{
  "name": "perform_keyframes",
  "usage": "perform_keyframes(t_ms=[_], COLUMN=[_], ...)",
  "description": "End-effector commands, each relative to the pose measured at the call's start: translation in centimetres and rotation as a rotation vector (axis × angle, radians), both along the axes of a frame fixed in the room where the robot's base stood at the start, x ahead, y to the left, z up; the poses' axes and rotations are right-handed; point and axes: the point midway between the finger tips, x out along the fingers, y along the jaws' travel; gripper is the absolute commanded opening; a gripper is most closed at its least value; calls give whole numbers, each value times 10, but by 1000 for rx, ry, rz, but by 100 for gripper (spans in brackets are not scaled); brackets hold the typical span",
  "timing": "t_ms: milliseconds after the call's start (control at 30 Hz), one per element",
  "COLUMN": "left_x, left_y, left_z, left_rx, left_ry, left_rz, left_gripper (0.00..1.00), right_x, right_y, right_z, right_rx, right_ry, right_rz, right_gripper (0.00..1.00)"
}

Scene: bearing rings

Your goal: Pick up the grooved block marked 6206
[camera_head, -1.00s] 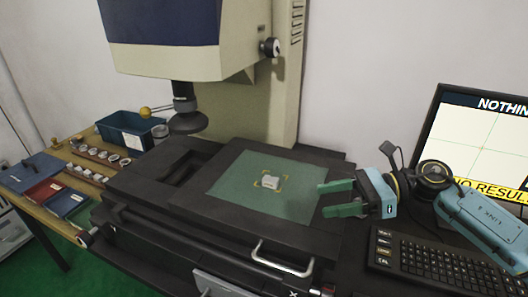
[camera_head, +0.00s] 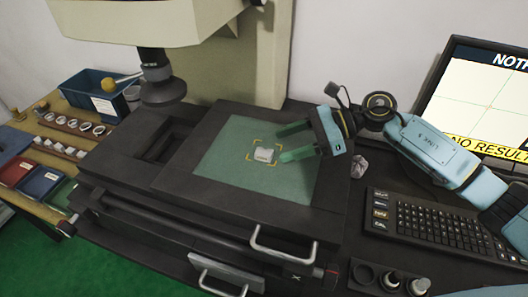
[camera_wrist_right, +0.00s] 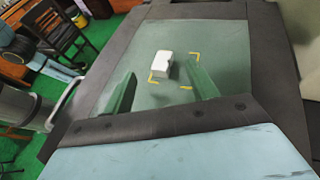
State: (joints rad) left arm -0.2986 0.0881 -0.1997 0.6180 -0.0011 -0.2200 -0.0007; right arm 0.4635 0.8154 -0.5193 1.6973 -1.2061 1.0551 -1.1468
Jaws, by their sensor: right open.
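The grooved block (camera_head: 264,155) is small and whitish grey. It sits inside yellow corner marks on the green plate (camera_head: 228,180) of the measuring machine. Its marking is too small to read. My right gripper (camera_head: 280,145) is open and empty, with green fingers reaching in from the right. Its fingertips are close to the block's right side in the head view. In the right wrist view the block (camera_wrist_right: 162,64) lies beyond the right gripper (camera_wrist_right: 159,70), roughly between the lines of its two fingers. I cannot tell the fingers' height above the plate. My left gripper is not in view.
The machine's dark lens head (camera_head: 160,86) hangs left of the plate. A keyboard (camera_head: 435,225) and a monitor (camera_head: 488,105) stand at the right. A side table at the left holds a blue bin (camera_head: 95,92), trays and several rings. The plate around the block is clear.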

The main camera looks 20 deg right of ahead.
Motion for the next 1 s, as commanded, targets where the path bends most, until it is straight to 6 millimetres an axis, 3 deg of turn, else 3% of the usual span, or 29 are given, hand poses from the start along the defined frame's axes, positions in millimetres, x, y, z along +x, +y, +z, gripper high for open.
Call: perform_keyframes(t_ms=[300,600,1000], left_x=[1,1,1], left_y=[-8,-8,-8], left_z=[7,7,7], left_rx=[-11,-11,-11], left_ry=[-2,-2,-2], left_rz=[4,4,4], left_gripper=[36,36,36], right_x=[9,9,9], right_y=[39,43,42], right_z=[-18,-21,-20], right_rx=[2,1,1], right_ry=[0,0,0], right_rz=[2,1,1], right_gripper=[58,58,6])
